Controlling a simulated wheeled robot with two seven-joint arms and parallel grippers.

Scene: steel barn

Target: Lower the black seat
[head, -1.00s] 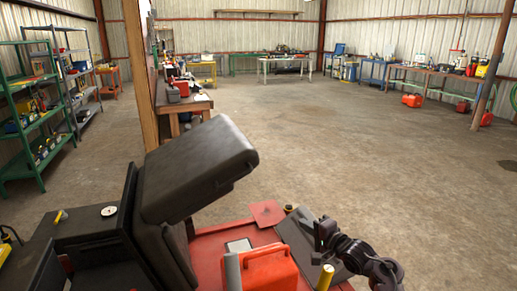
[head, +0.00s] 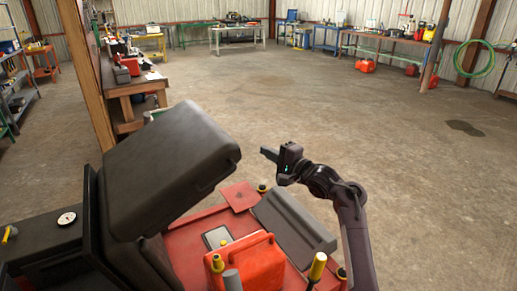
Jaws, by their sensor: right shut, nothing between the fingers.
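The black seat (head: 165,165) is tilted up on the red vehicle body (head: 190,250), its free edge raised toward the right. My right gripper (head: 267,153) is shut and empty. In the picture it is just right of the seat's raised edge, at about the same height, with a small gap between them. I cannot tell how far apart they are in depth. My left gripper is not in view.
An orange-red can (head: 248,265) and yellow-topped levers (head: 317,268) stand on the vehicle in front. A grey panel (head: 292,225) lies behind them. A wooden post (head: 85,80) and workbench (head: 135,85) are beyond the seat. The concrete floor to the right is open.

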